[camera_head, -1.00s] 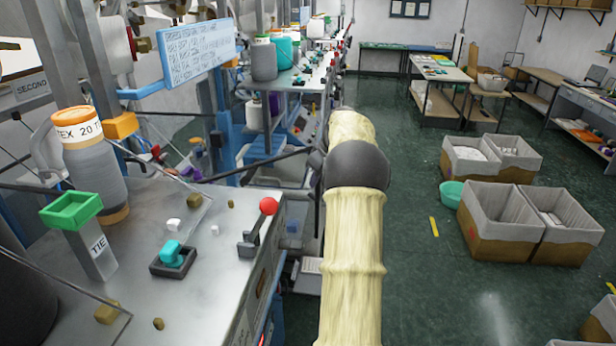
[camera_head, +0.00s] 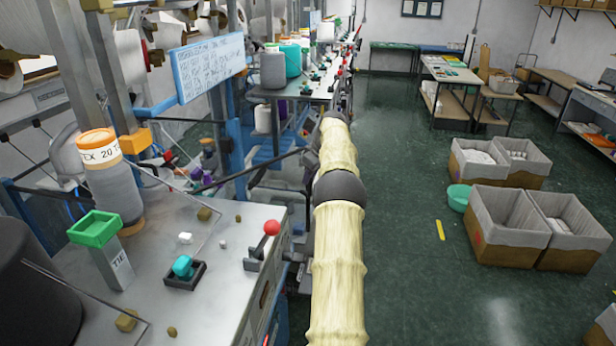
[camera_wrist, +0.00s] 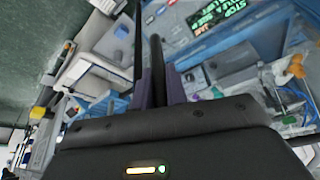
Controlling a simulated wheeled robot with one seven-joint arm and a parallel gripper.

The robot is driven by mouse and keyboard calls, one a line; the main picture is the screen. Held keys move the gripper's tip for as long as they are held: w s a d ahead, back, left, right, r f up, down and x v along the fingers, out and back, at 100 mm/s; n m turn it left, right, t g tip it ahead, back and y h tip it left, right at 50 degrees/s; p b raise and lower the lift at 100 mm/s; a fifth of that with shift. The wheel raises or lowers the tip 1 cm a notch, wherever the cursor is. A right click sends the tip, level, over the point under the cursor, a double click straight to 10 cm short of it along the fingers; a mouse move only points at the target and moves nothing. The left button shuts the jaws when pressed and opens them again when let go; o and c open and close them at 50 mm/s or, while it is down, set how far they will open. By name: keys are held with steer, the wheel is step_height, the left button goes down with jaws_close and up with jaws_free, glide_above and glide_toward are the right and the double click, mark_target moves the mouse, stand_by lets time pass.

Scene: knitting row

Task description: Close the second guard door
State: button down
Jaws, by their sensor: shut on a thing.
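My gripper (camera_wrist: 158,72) shows in the wrist view, its two purple-grey fingers closed on a dark upright bar (camera_wrist: 156,50). The bar looks like a handle or edge of a guard door, but the whole door is not clear in this close view. In the head view my sleeved arm reaches forward along the machine row and hides most of the gripper. A dark slanting bar (camera_head: 250,172) runs from the near machine towards the arm's far end. It may be a guard door's frame; how far the door stands open I cannot tell.
The near metal worktop (camera_head: 225,290) on the left carries a red-knobbed lever (camera_head: 271,228), a yarn cone (camera_head: 108,185) and a green-topped post (camera_head: 95,228). Grey-lined bins (camera_head: 508,215) and a teal basin (camera_head: 459,197) stand on the right.

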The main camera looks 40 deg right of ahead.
steer(key=c, duration=1.4)
jaws_free()
steer(key=v, duration=1.2)
steer(key=shift+s, duration=0.1)
